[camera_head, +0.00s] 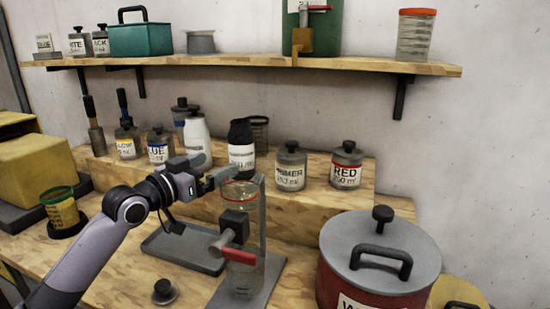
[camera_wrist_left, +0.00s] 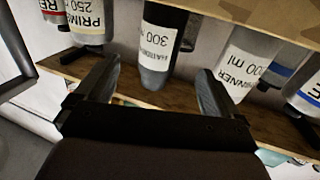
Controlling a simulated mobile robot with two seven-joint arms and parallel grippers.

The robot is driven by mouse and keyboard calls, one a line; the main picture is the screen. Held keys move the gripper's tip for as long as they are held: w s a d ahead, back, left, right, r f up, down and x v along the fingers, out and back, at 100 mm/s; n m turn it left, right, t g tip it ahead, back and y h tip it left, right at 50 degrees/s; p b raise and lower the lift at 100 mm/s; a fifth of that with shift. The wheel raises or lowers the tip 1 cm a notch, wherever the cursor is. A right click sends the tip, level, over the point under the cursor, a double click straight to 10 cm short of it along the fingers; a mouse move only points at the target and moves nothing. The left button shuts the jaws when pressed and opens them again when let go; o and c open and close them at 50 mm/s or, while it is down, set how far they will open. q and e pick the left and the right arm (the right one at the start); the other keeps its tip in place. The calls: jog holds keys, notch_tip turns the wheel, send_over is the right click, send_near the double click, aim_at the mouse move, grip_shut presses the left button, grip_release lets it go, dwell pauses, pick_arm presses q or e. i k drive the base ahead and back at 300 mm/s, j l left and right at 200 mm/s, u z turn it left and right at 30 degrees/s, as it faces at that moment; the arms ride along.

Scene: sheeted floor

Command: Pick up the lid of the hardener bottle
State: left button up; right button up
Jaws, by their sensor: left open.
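My left gripper (camera_head: 217,170) is open and empty, in front of and a little left of the bottle. In the left wrist view, which shows the scene upside down, the hardener bottle (camera_wrist_left: 166,35) lies ahead between the two fingers (camera_wrist_left: 157,78). Its dark lid (camera_wrist_left: 155,76) points down in that picture, with visible gaps to both fingers. My right gripper is not in view.
The thinner bottle (camera_head: 197,138) stands left of the hardener, the primer bottle (camera_head: 291,166) and red bottle (camera_head: 346,165) right. A stand with a clear vessel (camera_head: 240,278) and red-handled valve is just below my gripper. A large red pot (camera_head: 370,285) fills the lower right.

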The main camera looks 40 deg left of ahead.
aim_at(165, 293)
jog(key=k+l, duration=0.25)
jog(key=k, duration=0.25)
jog(key=k+l, duration=0.2)
jog(key=k, duration=0.25)
